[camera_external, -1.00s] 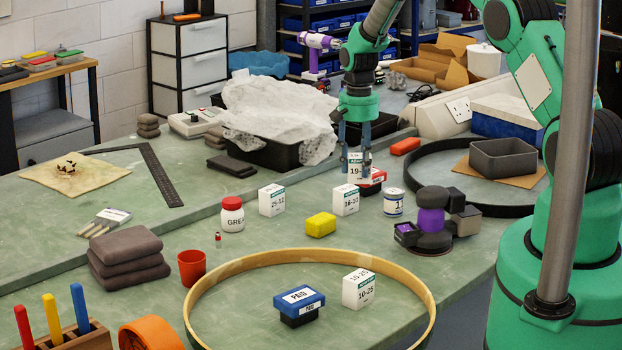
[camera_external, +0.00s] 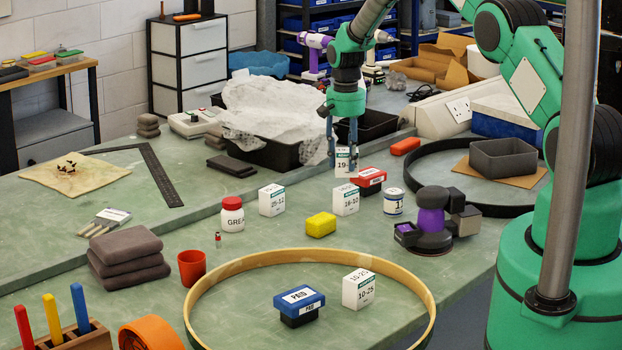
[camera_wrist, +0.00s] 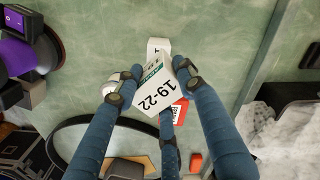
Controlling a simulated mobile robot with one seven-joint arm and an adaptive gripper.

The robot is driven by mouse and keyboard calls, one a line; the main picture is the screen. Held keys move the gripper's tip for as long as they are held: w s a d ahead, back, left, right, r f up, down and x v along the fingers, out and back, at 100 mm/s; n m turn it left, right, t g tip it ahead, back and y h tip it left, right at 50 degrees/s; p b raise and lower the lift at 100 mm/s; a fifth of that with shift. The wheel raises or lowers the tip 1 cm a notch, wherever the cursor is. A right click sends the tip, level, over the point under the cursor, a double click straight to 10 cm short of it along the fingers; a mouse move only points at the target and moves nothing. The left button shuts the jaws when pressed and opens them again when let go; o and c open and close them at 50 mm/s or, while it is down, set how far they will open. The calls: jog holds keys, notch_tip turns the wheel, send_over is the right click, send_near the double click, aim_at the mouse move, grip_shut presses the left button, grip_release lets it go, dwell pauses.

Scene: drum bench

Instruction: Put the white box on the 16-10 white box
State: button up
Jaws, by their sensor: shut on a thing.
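My gripper (camera_external: 342,166) is shut on a white box labelled 19-22 (camera_external: 344,163). The held box appears raised above the bench, just behind and above another white box (camera_external: 345,200), whose small label seems to start with 16. The two look apart. In the wrist view the held box (camera_wrist: 162,88) is tilted in the picture between my blue fingers. Part of a white box (camera_wrist: 158,45) shows beyond it, mostly hidden by the held one.
A red box (camera_external: 369,181) stands close to the right. A white 25-12 box (camera_external: 272,200), yellow block (camera_external: 321,225) and labelled tin (camera_external: 393,203) stand nearby. A white 10-25 box (camera_external: 358,290) is inside the wooden hoop (camera_external: 215,281).

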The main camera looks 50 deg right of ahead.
aim_at(345, 169)
jog(key=shift+f+p, duration=0.3)
jog(key=shift+f, duration=1.45)
jog(key=shift+f, duration=0.15)
jog(key=o, duration=1.2)
jog(key=shift+r+b, duration=0.65)
jog(key=shift+r, duration=5.5)
